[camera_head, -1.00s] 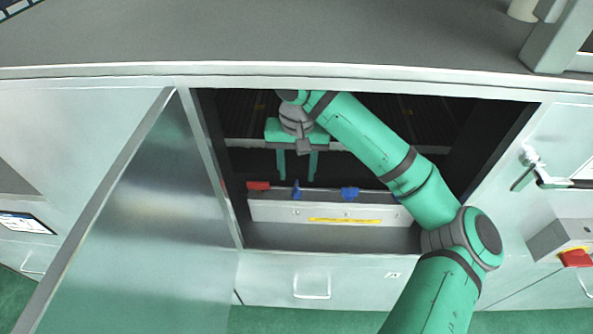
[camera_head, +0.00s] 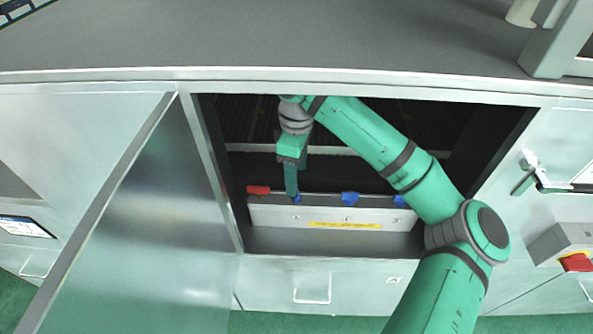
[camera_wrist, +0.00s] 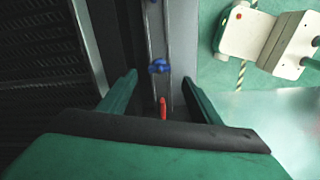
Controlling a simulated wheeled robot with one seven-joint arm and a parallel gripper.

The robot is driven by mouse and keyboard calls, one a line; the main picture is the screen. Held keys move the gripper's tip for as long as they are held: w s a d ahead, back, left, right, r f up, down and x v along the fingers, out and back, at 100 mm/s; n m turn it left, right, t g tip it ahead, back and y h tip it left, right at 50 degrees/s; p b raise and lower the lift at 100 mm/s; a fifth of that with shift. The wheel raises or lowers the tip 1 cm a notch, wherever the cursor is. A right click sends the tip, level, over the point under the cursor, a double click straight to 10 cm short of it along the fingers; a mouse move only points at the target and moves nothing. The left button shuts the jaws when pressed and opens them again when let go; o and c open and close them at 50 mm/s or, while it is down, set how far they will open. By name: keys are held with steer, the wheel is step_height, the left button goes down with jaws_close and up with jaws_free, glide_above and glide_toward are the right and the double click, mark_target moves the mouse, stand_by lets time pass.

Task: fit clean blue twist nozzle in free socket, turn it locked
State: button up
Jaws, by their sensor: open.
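My gripper (camera_head: 292,194) is open, fingers pointing down inside the cabinet at the left part of a pale bar. In the wrist view its two fingers (camera_wrist: 159,77) stand on either side of the bar. A winged blue nozzle (camera_wrist: 158,66) lies between and just beyond the fingertips, its wings across the bar; in the head view this blue nozzle (camera_head: 297,199) is partly hidden by a finger. Contact cannot be told. Further right are two more blue nozzles (camera_head: 349,198) (camera_head: 400,201). A red nozzle (camera_head: 258,190) sits at the left end, lengthwise. No empty socket is discernible.
The bar (camera_head: 270,214) carries a yellow label (camera_head: 345,225). The cabinet opening has side walls close to my arm. An open door (camera_head: 150,220) stands at the left. The grey worktop (camera_head: 260,40) overhangs above. A red-handled box (camera_head: 565,245) is at the right.

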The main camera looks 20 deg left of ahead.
steer(key=n, duration=0.2)
steer(key=shift+w+n, duration=0.1)
steer(key=shift+n, duration=0.2)
steer(key=shift+f, duration=3.75)
steer(key=shift+c, duration=0.6)
steer(key=c, duration=1)
steer(key=o, duration=1.1)
steer(key=shift+r, duration=0.15)
steer(key=shift+r, duration=3.65)
